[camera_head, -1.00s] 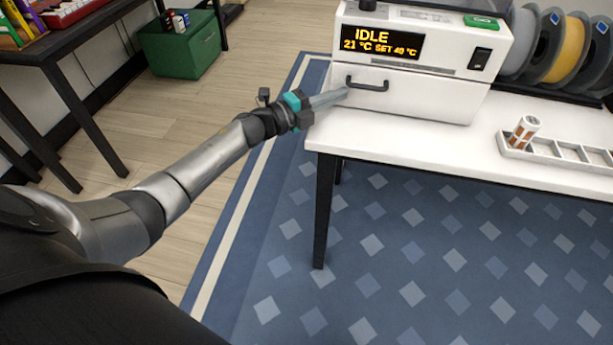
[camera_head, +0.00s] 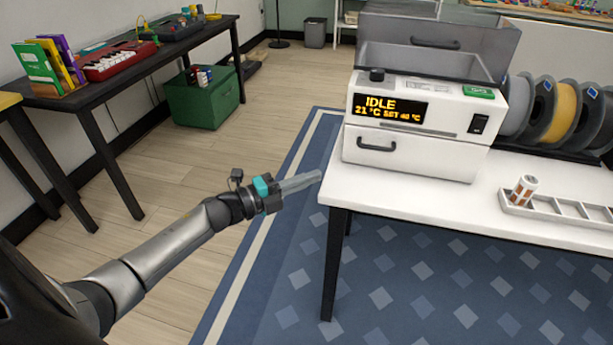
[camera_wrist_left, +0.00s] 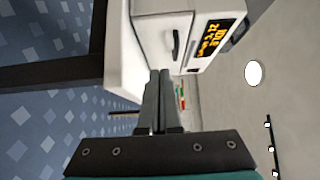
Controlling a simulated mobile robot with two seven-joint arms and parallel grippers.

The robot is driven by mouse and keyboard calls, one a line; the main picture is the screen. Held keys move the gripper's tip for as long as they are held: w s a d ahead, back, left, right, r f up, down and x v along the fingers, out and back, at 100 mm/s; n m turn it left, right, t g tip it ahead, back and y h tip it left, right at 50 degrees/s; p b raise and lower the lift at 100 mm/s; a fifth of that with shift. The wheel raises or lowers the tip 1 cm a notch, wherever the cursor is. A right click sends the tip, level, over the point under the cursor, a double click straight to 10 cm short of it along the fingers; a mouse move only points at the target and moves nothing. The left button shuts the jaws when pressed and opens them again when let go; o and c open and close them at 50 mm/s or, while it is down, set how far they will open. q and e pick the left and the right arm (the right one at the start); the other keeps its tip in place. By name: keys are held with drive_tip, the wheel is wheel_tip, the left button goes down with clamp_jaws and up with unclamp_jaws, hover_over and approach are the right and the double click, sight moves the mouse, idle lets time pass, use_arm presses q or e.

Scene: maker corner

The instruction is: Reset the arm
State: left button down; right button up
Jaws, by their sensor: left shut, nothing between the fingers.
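My left arm comes in from the left in the head view. Its gripper (camera_head: 300,183) is shut and empty, just left of the white table's (camera_head: 400,210) corner, apart from the drawer handle (camera_head: 377,145). In the left wrist view the gripper's fingers (camera_wrist_left: 158,85) lie together, pointing toward the white machine (camera_wrist_left: 165,45). The machine (camera_head: 420,120) stands on the table with its drawer closed and its display reading IDLE, 21 °C, SET 40 °C. Its upper lid (camera_head: 440,40) looks raised. My right gripper is not in view.
A white sectioned tray (camera_head: 560,210) holds an orange-and-white cylinder (camera_head: 524,189). Filament spools (camera_head: 560,110) stand behind it. A green box (camera_head: 203,100) and a dark table (camera_head: 120,85) with books and a keyboard stand at the left. The floor between is clear.

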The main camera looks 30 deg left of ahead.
use_arm(q)
drive_tip(key=s+a+f+n+g+y+p, duration=0.2)
drive_tip(key=s+f+n+y, duration=0.35)
drive_tip(key=f, duration=0.65)
drive_tip(key=s+a+f+n+g+y+p, duration=0.1)
drive_tip(key=s+a+f+n+g+y, duration=0.15)
drive_tip(key=s+f+n, duration=0.6)
drive_tip(key=s+d+f+n+g+p, duration=0.1)
drive_tip(key=s+d+f+n+g, duration=0.2)
drive_tip(key=s+f, duration=0.6)
drive_tip(key=s+d+f+n+g+y+p, duration=0.1)
drive_tip(key=s+d+f+n+g, duration=0.3)
drive_tip(key=s+f, duration=0.6)
drive_tip(key=s+d+g, duration=0.2)
drive_tip(key=s, duration=0.4)
drive_tip(key=shift+d+n, duration=0.2)
drive_tip(key=shift+n, duration=0.1)
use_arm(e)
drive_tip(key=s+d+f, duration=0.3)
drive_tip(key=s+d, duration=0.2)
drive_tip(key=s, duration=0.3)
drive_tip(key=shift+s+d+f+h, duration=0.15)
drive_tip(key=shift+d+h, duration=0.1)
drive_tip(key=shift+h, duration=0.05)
